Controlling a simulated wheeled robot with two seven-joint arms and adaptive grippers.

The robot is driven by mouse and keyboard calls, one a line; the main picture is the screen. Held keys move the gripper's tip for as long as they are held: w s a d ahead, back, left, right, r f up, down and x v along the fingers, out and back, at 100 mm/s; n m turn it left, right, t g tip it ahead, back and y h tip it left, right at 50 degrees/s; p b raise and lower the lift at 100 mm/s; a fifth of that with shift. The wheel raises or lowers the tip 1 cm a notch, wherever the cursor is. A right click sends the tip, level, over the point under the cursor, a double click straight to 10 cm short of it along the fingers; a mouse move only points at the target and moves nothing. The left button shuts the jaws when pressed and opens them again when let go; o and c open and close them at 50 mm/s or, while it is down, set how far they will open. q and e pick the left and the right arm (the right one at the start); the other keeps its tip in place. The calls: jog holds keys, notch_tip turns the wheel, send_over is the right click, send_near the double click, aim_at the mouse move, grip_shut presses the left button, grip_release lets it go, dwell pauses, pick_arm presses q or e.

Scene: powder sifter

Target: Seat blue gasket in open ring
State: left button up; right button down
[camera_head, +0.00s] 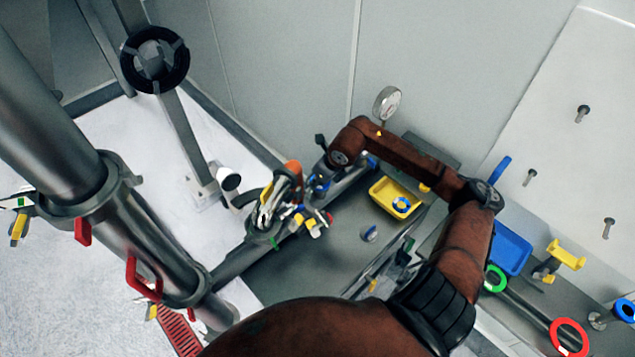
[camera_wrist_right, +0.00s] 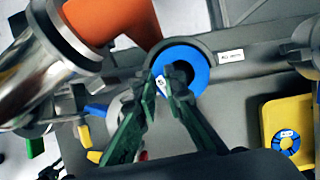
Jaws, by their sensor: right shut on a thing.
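The blue gasket (camera_wrist_right: 190,56) is a ring with a small white label, between the fingertips of my right gripper (camera_wrist_right: 164,86) in the wrist view. The gripper is shut on its near edge. The gasket overlaps a dark grey round ring (camera_wrist_right: 207,44), whose rim shows around its far side; I cannot tell whether it lies flat in it or just above. In the head view my right gripper (camera_head: 322,178) is small and partly hidden by its wrist, with the blue gasket close to it. My left gripper is not in view.
A yellow tray (camera_head: 380,187) holds another blue ring (camera_head: 401,204). An orange part (camera_wrist_right: 110,18) and a silver pipe (camera_wrist_right: 45,65) stand close left of the gripper. A blue bin (camera_head: 511,249), green ring (camera_head: 495,278) and red ring (camera_head: 569,337) are on the right.

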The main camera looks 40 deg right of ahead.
jog(key=shift+s+a+f, duration=0.15)
jog(key=shift+s+f, duration=0.25)
jog(key=shift+f, duration=0.35)
jog(key=c, duration=2.3)
grip_release()
jog(key=shift+o, duration=1.4)
jog(key=shift+w+f, duration=0.1)
jog(key=shift+w, duration=0.2)
jog(key=shift+o, duration=0.4)
jog(key=shift+w, duration=0.1)
jog(key=shift+r, duration=0.2)
jog(key=shift+r, duration=0.2)
jog(key=v, duration=0.7)
jog(key=shift+r, duration=0.35)
jog(key=shift+s+f, duration=0.1)
jog(key=shift+s, duration=0.15)
